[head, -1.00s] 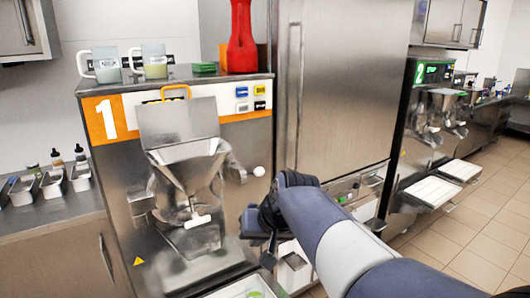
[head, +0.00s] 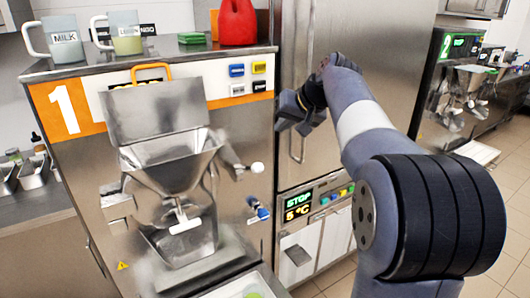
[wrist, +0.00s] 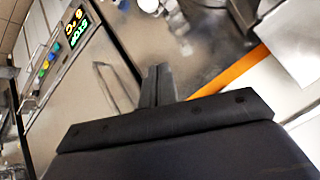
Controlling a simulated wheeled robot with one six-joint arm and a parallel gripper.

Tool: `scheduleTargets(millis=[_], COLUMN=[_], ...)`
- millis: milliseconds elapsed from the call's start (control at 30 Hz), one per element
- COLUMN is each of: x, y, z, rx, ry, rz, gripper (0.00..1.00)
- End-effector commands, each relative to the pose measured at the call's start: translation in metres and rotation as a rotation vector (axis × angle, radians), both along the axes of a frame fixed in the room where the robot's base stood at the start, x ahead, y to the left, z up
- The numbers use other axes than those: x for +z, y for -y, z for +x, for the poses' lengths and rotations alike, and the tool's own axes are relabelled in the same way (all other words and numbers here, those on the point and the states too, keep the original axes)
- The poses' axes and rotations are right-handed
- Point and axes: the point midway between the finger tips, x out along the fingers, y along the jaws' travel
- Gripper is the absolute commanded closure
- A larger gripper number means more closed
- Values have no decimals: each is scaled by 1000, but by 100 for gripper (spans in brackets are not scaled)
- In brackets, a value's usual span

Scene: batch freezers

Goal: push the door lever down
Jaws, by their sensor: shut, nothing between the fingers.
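Batch freezer 1 (head: 75,200) fills the left half of the head view. A metal lever with a white ball knob (head: 257,168) sticks out to the right of its steel hopper (head: 170,160); I take this as the door lever. A white T-shaped handle (head: 185,222) sits on the front below the hopper. My gripper (head: 282,124) is above and to the right of the ball knob, apart from it in the picture. In the wrist view its dark fingers (wrist: 157,86) are together and empty. A white round knob (wrist: 150,5) shows at the top edge there.
A tall steel cabinet (head: 365,40) stands behind my arm, with a STOP and 5 °C panel (head: 298,207) below. A blue-and-white fitting (head: 258,210) is under the lever. Two mugs (head: 64,42) and a red jug (head: 238,22) stand on the freezer top.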

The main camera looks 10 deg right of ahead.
Motion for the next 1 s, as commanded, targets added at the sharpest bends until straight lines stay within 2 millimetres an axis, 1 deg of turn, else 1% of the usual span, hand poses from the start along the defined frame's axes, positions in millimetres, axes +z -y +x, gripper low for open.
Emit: scheduleTargets(millis=[200, 367, 467, 767, 1000], x=[-1, -12, -25, -72, -91], y=[-1, -6, -12, -33, -40], z=[1, 10, 21, 62, 45], rx=[0, 1, 2, 2, 0], ry=[-1, -4, -6, -6, -2], rz=[1, 1, 1, 0, 1], gripper=[100, 100, 100, 100, 100])
